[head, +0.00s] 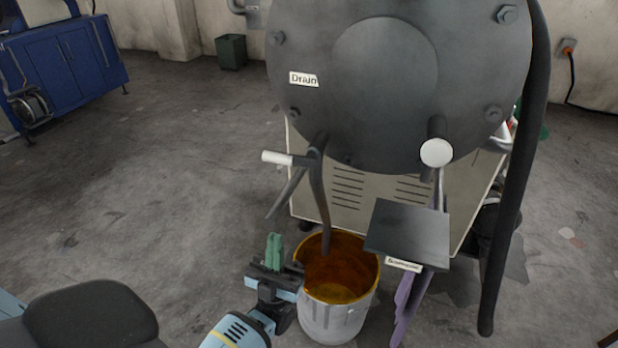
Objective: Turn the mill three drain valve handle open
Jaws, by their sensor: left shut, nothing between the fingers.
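The drain valve handle (277,158) is a short lever with a white grip, pointing left from the lower left of the mill's big dark round end plate (300,120). A white "Drain" label (304,79) sits above it. A dark spout pipe (320,200) runs down from the valve toward a bucket. My left gripper (274,243), with green fingers, is shut and empty. It appears below the handle, beside the bucket's left rim, and does not touch the handle. My right gripper is not in view.
The open bucket (335,318), stained amber inside, stands under the spout. Right of it are a dark shelf (408,232) and a white round knob (436,152). A thick black hose (515,200) hangs at the right. Floor at left is clear, before a blue cabinet (70,65).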

